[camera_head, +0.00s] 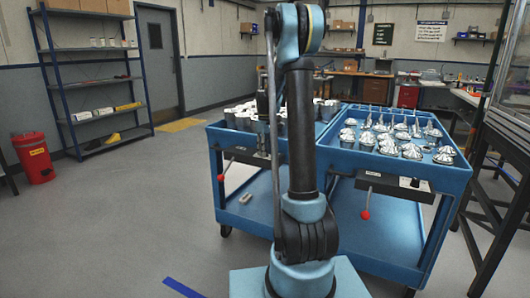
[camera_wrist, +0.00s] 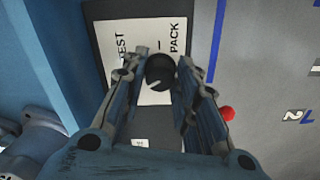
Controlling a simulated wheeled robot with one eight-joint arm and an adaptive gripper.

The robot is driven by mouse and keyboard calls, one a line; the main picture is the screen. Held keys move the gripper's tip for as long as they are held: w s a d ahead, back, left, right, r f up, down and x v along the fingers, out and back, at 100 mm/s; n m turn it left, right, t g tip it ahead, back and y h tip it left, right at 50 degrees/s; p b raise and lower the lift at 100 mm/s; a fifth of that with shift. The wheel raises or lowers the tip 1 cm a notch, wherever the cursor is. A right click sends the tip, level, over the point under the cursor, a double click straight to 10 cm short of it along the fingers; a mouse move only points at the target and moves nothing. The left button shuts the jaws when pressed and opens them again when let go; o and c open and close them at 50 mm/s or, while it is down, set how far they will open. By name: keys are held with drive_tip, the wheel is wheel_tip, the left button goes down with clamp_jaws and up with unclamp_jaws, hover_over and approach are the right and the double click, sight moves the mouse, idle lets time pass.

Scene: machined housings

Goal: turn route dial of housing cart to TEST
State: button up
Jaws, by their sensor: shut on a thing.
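In the wrist view a round black dial (camera_wrist: 160,71) with a short white line sits on a white plate (camera_wrist: 118,37) marked TEST on the left and PACK on the right. The white line slants toward the lower left; I cannot tell exactly which mark it points to. My gripper (camera_wrist: 161,75) has one finger on each side of the dial and is shut on it. In the head view a left blue cart (camera_head: 216,133) and a right blue cart (camera_head: 459,178) stand side by side, each with a dark front panel. My arm hides part of the left cart's front.
A red bin (camera_head: 34,158) and shelves stand left. The floor at left is clear.

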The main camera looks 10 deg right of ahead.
drive_tip(key=shift+m, duration=0.3)
drive_tip(key=m, duration=1.1)
drive_tip(key=shift+s, duration=0.1)
idle(0.5)
drive_tip(key=o, duration=1.1)
drive_tip(key=shift+r, duration=0.1)
wheel_tip(320, 180, up, 12)
drive_tip(key=shift+f, duration=0.15)
